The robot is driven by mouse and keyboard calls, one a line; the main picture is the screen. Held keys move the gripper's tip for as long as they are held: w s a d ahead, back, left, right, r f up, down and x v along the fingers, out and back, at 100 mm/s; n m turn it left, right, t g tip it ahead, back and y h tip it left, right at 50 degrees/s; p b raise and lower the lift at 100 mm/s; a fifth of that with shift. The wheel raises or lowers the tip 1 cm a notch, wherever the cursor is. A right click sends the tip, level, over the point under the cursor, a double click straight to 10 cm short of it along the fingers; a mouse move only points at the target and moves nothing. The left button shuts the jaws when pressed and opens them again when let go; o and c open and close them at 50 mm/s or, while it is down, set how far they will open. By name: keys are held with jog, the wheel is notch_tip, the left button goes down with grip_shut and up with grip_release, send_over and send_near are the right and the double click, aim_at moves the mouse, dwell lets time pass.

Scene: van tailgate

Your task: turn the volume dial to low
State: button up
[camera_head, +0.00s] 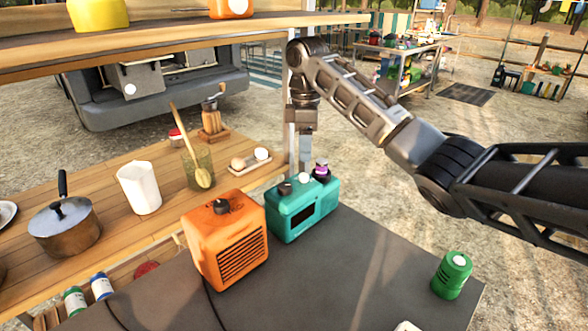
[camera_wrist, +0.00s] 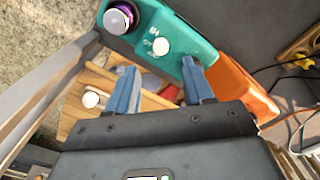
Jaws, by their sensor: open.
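A teal box (camera_head: 303,209) with a dark front window stands on the grey tabletop. On its top are a dark knob (camera_head: 284,189), a white knob (camera_head: 305,177) and a purple-and-dark dial (camera_head: 321,168). In the wrist view the white knob (camera_wrist: 161,46) has small white marks beside it, and the purple dial (camera_wrist: 119,18) has a pale top. I cannot read which is the volume dial. My gripper (camera_head: 305,165) points down at the back of the teal box. In the wrist view my gripper (camera_wrist: 159,67) is open and empty, its fingertips near the box's edge.
An orange box (camera_head: 228,240) with a grille and dark knob stands close left of the teal box. A green canister (camera_head: 452,275) is at the right. A wooden counter (camera_head: 105,205) holds a pot, white pitcher and utensil jar. The middle tabletop is clear.

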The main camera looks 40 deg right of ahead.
aim_at(304, 175)
notch_tip(304, 175, down, 8)
jog(key=shift+r+b, duration=0.25)
jog(key=shift+b, duration=0.25)
grip_shut()
